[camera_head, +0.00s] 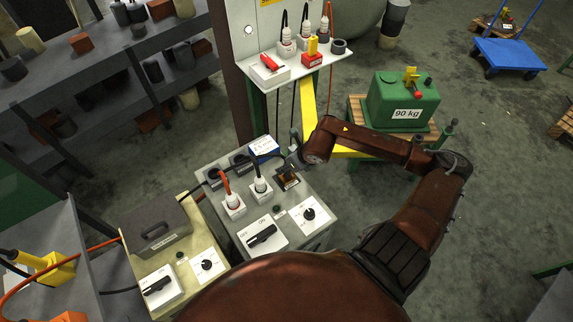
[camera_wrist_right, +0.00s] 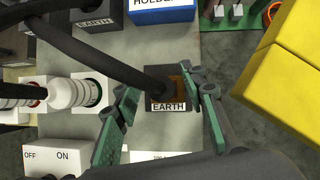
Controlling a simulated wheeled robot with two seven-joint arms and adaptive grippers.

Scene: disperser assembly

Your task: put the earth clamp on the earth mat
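A small block with a copper-brown top and an EARTH label (camera_wrist_right: 168,106) sits on the grey panel box, below my right gripper; it also shows in the head view (camera_head: 287,180). A thick black cable (camera_wrist_right: 100,62) reaches over this block, and its dark end covers part of the copper. My right gripper (camera_wrist_right: 164,98) has its green fingers apart on either side of the block in the wrist view. I cannot tell whether the fingers touch anything. I cannot surely make out a separate earth clamp or earth mat. My left gripper is out of view.
The grey panel box (camera_head: 303,240) carries a red-cable plug (camera_head: 234,203), a black-cable plug (camera_head: 261,187) and a blue holder (camera_head: 264,147). A yellow frame (camera_head: 308,100) stands just behind. A green 90 kg block (camera_head: 402,100) sits on a wooden stand to the right.

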